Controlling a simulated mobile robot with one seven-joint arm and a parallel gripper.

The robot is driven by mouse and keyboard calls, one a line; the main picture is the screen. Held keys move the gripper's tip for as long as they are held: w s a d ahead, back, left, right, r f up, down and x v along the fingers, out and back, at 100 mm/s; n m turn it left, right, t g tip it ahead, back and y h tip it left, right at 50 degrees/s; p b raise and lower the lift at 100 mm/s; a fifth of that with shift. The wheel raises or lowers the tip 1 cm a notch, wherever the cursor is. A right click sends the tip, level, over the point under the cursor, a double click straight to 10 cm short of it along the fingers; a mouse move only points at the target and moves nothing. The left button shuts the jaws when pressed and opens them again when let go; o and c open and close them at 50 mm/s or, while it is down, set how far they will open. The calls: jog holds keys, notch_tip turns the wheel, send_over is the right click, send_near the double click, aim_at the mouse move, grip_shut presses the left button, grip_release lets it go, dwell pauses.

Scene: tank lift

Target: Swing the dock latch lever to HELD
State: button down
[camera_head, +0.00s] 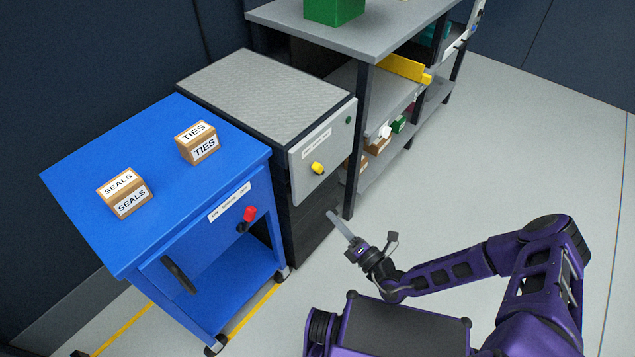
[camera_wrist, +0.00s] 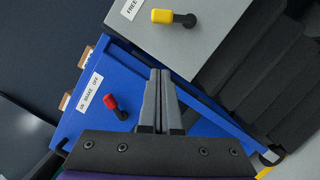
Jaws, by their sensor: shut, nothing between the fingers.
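The dock latch lever appears to be the yellow-knobbed lever (camera_head: 317,168) on the grey cabinet's front panel. It also shows in the wrist view (camera_wrist: 164,16), where its yellow knob points left from a dark pivot, towards the side of a label reading FREE. No HELD wording is readable. My gripper (camera_head: 334,218) is shut and empty, in front of the cabinet and to the lower right of the lever in the head view. In the wrist view my gripper's fingers (camera_wrist: 161,72) lie together, below the lever and apart from it.
A blue cart (camera_head: 80,178) stands left of the grey cabinet (camera_head: 255,85), with a red brake lever (camera_head: 249,213) on its front. SEALS (camera_head: 124,194) and TIES (camera_head: 197,143) boxes sit on it. A grey shelf bench (camera_head: 375,38) stands at right. The floor at right is clear.

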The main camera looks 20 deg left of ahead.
aim_at(318, 170)
jog(key=b+x, duration=0.1)
jog(key=x, duration=0.9)
jog(key=shift+a, duration=0.15)
jog(key=shift+w+d+r, duration=0.3)
jog(key=shift+w+r, duration=0.05)
jog(key=shift+w, duration=0.15)
jog(key=shift+w+d+r, duration=0.25)
jog(key=shift+w+r, duration=0.1)
jog(key=shift+w, duration=0.2)
jog(key=shift+w+d+r, duration=0.2)
jog(key=shift+w+r, duration=0.1)
jog(key=shift+w, duration=0.2)
